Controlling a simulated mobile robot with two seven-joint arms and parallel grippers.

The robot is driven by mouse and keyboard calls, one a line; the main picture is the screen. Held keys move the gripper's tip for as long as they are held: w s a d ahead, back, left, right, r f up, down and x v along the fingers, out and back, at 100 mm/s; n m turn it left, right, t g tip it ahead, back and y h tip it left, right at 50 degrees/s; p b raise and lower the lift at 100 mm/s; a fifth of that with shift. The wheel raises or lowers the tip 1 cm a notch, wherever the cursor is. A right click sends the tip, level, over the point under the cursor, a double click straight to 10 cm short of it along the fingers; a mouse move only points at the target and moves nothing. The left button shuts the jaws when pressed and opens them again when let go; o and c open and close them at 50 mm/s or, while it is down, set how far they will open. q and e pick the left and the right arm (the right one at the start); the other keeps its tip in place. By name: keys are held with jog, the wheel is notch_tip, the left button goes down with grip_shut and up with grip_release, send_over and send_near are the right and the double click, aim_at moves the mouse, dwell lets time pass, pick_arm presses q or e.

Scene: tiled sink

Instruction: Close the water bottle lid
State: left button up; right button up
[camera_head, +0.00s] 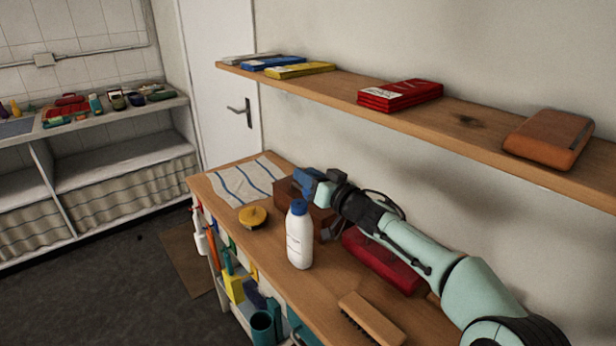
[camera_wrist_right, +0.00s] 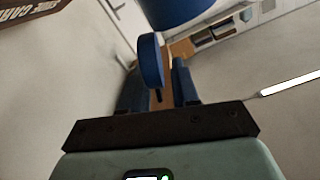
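A white bottle (camera_head: 299,243) with a blue top (camera_head: 298,207) stands upright on the wooden counter. In the right wrist view, a blue cylindrical part (camera_wrist_right: 183,10) enters at the upper edge, with a thin blue disc (camera_wrist_right: 150,60) below it that looks like the bottle's lid standing open. My right gripper (camera_head: 310,181) is just above and behind the bottle top in the head view. Its fingers (camera_wrist_right: 160,88) are apart in the right wrist view, with a gap between them. Contact between the fingers and the disc cannot be told. My left gripper is not in view.
A yellow round object (camera_head: 253,215) and a striped cloth (camera_head: 243,180) lie left of the bottle. A brown box (camera_head: 286,194) and a red case (camera_head: 372,262) lie behind it. A brush (camera_head: 370,318) lies in front. A shelf (camera_head: 465,128) overhangs the counter.

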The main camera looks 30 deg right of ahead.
jog(key=shift+w, duration=0.15)
grip_shut()
jog(key=shift+a+r+n, duration=0.1)
jog(key=shift+a+n, duration=0.1)
jog(key=shift+n, duration=0.2)
dwell(0.7)
jog(key=shift+a+r+n+p, duration=0.15)
jog(key=shift+a+n+p, duration=0.3)
jog(key=shift+n, duration=0.65)
jog(key=shift+a+n+b, duration=0.25)
jog(key=shift+a+n, duration=0.25)
jog(key=shift+n, duration=0.5)
jog(key=shift+a+n+b, duration=0.2)
jog(key=shift+a+n, duration=0.25)
jog(key=shift+n, duration=0.55)
